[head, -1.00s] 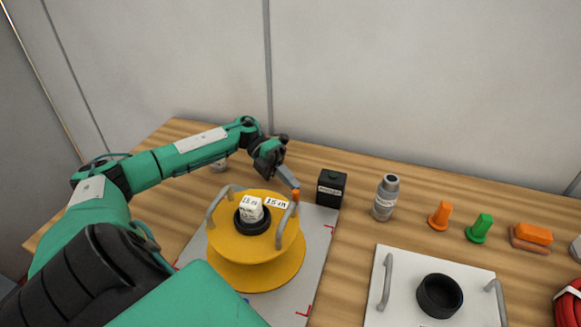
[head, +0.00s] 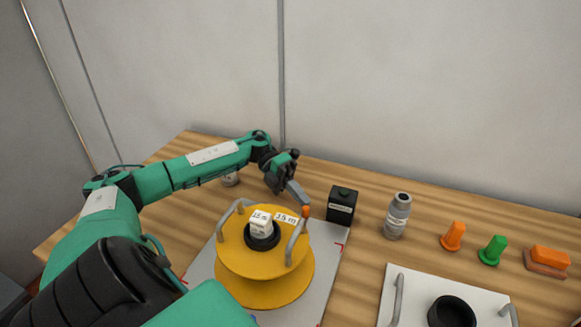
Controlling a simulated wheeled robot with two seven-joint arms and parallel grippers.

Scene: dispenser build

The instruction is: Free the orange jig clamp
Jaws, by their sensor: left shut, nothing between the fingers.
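The orange jig clamp (head: 306,211) shows as a small orange piece just behind the right handle of the yellow spool (head: 262,262); its lower part is hidden by the spool. My left gripper (head: 299,194) is shut and empty, with its grey fingertips just above and behind the clamp. I cannot tell whether they touch it. My right gripper is not in view.
A black labelled box (head: 342,205) stands right of my gripper. Beyond it are a grey bottle (head: 397,216), an orange peg (head: 453,235), a green peg (head: 492,250) and an orange block (head: 547,260). A white handled board (head: 415,290) with a black ring (head: 452,313) lies at the front right.

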